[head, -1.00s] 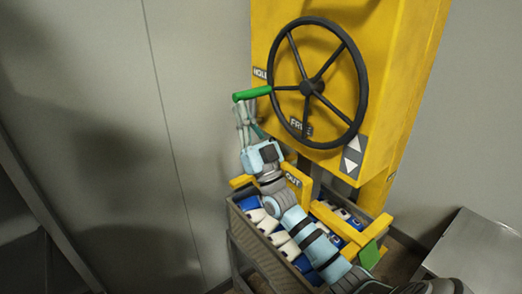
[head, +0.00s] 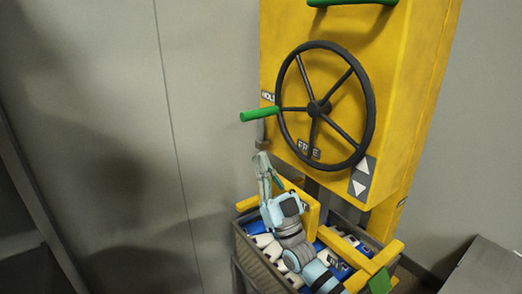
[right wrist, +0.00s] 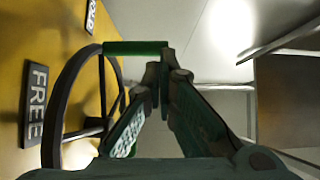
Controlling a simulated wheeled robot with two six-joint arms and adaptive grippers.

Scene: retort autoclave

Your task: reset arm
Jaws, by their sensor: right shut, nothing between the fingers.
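My right gripper (head: 262,157) is shut and empty, its fingertips pointing up just below the green lever handle (head: 260,114). The handle sticks out to the left of the black handwheel (head: 326,105) on the yellow cabinet (head: 410,80). My left gripper is not in view.
Below the wheel, a crate (head: 262,265) with yellow bars holds several blue and white packs. A second green handle (head: 350,3) is at the top of the cabinet. A metal surface (head: 488,268) stands at lower right. The grey wall (head: 90,110) is left.

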